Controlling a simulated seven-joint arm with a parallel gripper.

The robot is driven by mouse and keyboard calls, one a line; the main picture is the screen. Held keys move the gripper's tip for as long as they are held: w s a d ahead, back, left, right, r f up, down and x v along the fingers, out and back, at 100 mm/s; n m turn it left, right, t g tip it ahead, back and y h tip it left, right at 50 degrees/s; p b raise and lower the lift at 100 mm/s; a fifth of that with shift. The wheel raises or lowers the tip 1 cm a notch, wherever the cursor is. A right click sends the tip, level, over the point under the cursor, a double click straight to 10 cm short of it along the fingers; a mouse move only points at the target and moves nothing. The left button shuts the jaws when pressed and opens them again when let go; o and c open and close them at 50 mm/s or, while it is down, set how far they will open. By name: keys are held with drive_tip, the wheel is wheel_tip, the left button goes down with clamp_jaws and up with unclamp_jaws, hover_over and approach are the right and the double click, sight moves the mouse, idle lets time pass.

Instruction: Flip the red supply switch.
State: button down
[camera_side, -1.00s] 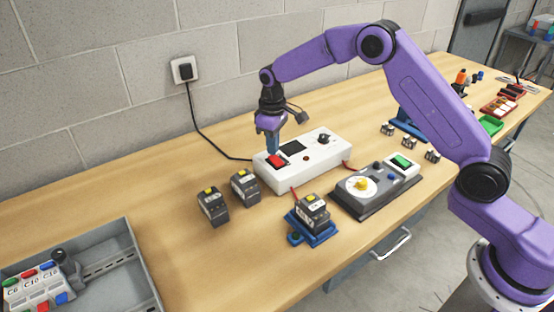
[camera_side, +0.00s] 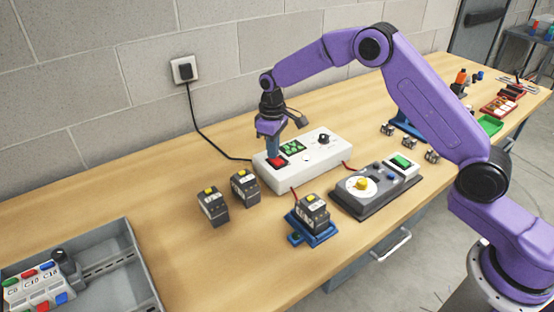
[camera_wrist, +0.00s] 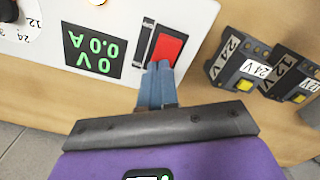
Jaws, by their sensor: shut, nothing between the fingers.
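The red supply switch (camera_side: 277,161) is on the top of the white supply box (camera_side: 320,158), at its left end. In the wrist view the red switch (camera_wrist: 167,48) is a rectangular rocker beside the display. The display (camera_side: 293,147) is lit with green characters; in the wrist view the display (camera_wrist: 93,50) reads 0 V and 0.0 A, upside down. My gripper (camera_side: 274,153) points down with its fingertips at the switch. In the wrist view the blue fingers (camera_wrist: 158,68) are together at the switch's near edge, with nothing between them. I cannot tell if they touch it.
Two dark modules (camera_side: 213,207) stand left of the box, and another sits in a blue holder (camera_side: 312,236) in front. A grey unit with a yellow knob (camera_side: 362,184) is to the right. A grey tray (camera_side: 140,270) is at the front left. A black cable runs to the wall socket.

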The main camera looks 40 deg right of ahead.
drive_tip(key=shift+r, duration=3.4)
drive_tip(key=s+a+r+n, duration=0.1)
drive_tip(key=s+r+n, duration=0.15)
drive_tip(key=s, duration=0.85)
drive_tip(key=s+a+r+n, duration=0.15)
drive_tip(key=s+r, duration=0.25)
drive_tip(key=s, duration=0.7)
drive_tip(key=s+d+f+n, duration=0.1)
drive_tip(key=s+d, duration=0.3)
drive_tip(key=s, duration=0.6)
drive_tip(key=s+d+n, duration=0.1)
drive_tip(key=s+d, duration=0.4)
drive_tip(key=s, duration=0.5)
drive_tip(key=shift+s+d+f+n, duration=0.2)
drive_tip(key=shift+s+f+n, duration=0.1)
drive_tip(key=shift+f, duration=0.05)
